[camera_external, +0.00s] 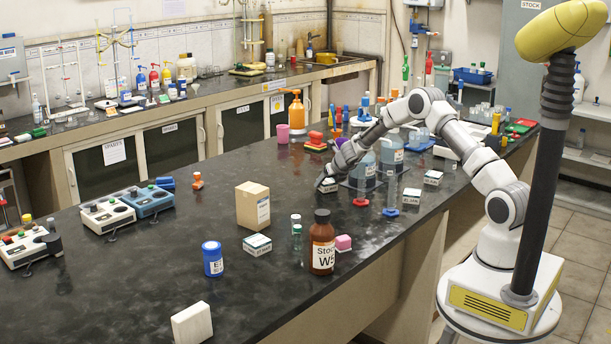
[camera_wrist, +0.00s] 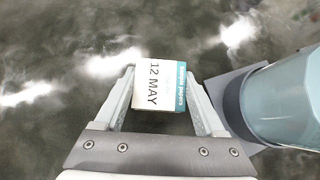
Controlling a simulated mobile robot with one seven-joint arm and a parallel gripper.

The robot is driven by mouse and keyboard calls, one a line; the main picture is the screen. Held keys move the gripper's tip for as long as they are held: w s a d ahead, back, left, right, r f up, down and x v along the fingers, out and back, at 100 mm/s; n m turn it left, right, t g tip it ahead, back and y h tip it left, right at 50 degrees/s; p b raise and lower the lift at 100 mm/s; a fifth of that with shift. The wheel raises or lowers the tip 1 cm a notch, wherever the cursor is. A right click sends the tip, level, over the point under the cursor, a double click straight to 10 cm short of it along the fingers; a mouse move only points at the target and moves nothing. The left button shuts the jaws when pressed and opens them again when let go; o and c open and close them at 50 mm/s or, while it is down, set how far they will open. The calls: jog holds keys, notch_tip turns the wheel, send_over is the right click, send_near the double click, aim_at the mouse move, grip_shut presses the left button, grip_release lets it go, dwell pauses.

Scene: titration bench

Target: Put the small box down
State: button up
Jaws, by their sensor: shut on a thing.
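The small box (camera_wrist: 160,88) is white with a blue-green band and reads "12 MAY" in the wrist view. It sits between the two fingers of my gripper (camera_wrist: 161,78), which is shut on its sides. In the external view my gripper (camera_external: 326,182) is low over the dark bench top (camera_external: 270,205), left of the blue-tinted vessels. The box is small there and mostly hidden by the gripper. I cannot tell whether its underside touches the bench.
A pale blue round vessel (camera_wrist: 285,98) on a grey base stands close to the right finger. Other small labelled boxes (camera_external: 257,244) (camera_external: 411,196), a cardboard box (camera_external: 252,205) and a brown bottle (camera_external: 321,242) stand on the bench.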

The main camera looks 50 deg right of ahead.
jog(key=shift+f, duration=0.25)
jog(key=o, duration=1.3)
jog(key=shift+o, duration=0.2)
jog(key=shift+r, duration=0.2)
